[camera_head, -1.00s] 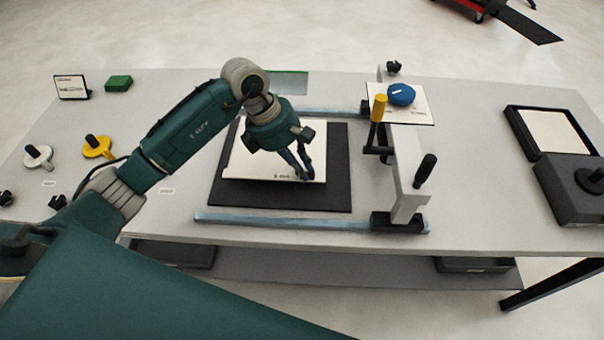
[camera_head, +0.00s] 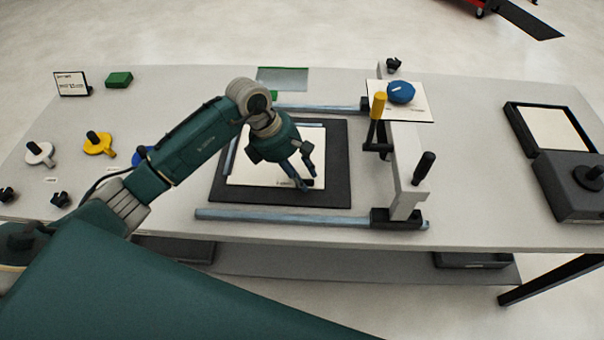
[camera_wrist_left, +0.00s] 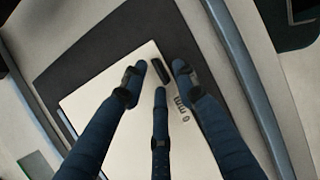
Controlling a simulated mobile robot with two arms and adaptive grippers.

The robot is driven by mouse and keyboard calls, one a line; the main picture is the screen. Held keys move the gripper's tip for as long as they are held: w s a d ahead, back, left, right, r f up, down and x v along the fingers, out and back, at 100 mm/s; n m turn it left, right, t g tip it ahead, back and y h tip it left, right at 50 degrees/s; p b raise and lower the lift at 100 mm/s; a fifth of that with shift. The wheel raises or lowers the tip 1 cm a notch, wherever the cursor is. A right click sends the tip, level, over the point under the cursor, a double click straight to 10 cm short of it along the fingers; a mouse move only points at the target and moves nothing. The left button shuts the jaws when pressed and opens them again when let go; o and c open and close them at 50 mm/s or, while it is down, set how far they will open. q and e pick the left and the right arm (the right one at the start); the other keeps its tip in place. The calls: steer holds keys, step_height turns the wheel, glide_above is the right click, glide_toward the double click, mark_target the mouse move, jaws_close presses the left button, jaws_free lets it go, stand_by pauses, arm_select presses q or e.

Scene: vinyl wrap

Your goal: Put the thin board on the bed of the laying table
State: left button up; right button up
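The thin board (camera_head: 255,170) is a pale, flat sheet with small dark lettering near its front edge. It lies on the black bed (camera_head: 337,195) of the laying table, with a dark margin showing around it. My left gripper (camera_head: 309,185) is over the board's front right part, fingers pointing down. In the left wrist view the fingers (camera_wrist_left: 160,76) stand apart around a small black bar (camera_wrist_left: 160,71) on the board (camera_wrist_left: 105,105), with gaps between bar and fingertips. My left arm hides part of the board's back edge in the head view. My right gripper is not in view.
Blue-grey rails (camera_head: 290,220) run along the bed's front and back. A black-framed tray (camera_head: 550,130) is farther right.

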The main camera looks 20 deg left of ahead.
arm_select(q)
steer(key=shift+r, duration=0.2)
steer(key=shift+a+r, duration=0.15)
steer(key=shift+r, duration=0.1)
steer(key=b+v, duration=0.2)
steer(key=v, duration=0.9)
steer(key=shift+b, duration=0.35)
steer(key=shift+s+a+r, duration=0.1)
steer(key=shift+r, duration=0.05)
stand_by(1.5)
